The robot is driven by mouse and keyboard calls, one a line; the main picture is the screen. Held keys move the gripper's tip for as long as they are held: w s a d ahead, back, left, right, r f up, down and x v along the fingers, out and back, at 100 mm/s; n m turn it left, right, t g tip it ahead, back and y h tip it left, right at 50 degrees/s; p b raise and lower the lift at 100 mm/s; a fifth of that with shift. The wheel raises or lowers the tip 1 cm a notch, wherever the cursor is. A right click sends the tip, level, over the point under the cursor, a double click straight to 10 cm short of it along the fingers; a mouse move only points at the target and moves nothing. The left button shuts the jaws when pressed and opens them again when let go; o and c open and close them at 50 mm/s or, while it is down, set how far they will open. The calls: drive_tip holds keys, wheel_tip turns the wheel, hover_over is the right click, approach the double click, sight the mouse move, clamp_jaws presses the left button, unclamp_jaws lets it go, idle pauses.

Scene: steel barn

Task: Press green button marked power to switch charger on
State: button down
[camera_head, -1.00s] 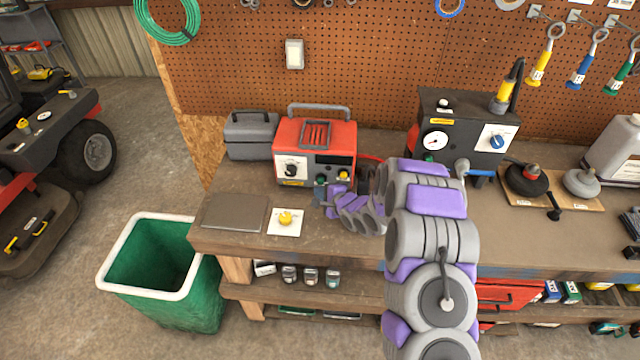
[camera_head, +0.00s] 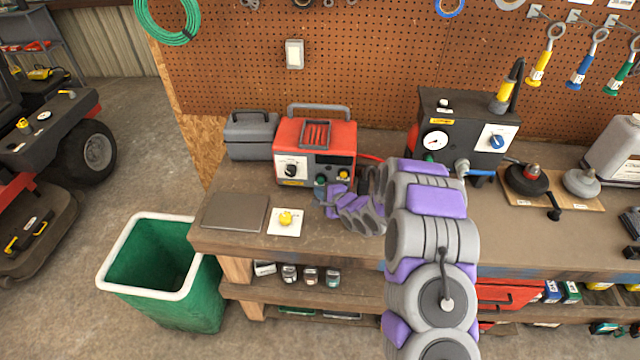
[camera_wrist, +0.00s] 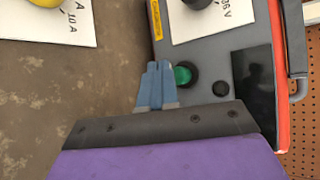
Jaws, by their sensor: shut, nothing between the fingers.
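The red charger (camera_head: 341,133) stands on the workbench against the pegboard, with a grey front panel and a white dial plate. In the wrist view its front panel (camera_wrist: 215,65) shows a green button (camera_wrist: 183,75) in a dark ring, with a small black knob (camera_wrist: 221,88) and a dark display beside it. My gripper (camera_wrist: 158,68) is shut and empty, its blue-grey fingertips just left of the green button. I cannot tell whether they touch the panel. In the head view my gripper (camera_head: 321,186) is at the charger's lower front, largely hiding the button.
A yellow knob on a white plate (camera_head: 285,221) and a flat grey plate (camera_head: 235,212) lie on the bench left of my arm. A grey toolbox (camera_head: 251,136) stands left of the charger. A black gauge unit (camera_head: 463,130) stands to the right.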

drive_tip(key=shift+w+r+p, duration=0.2)
drive_tip(key=shift+w+p, duration=0.15)
drive_tip(key=shift+p, duration=0.5)
drive_tip(key=shift+f, duration=0.1)
drive_tip(key=shift+w+d+p, duration=0.1)
drive_tip(key=shift+w+p, duration=0.7)
drive_tip(key=shift+p, duration=0.05)
idle(0.8)
drive_tip(key=shift+s, duration=1.25)
drive_tip(key=shift+s+p, duration=0.3)
drive_tip(key=shift+s, duration=2.7)
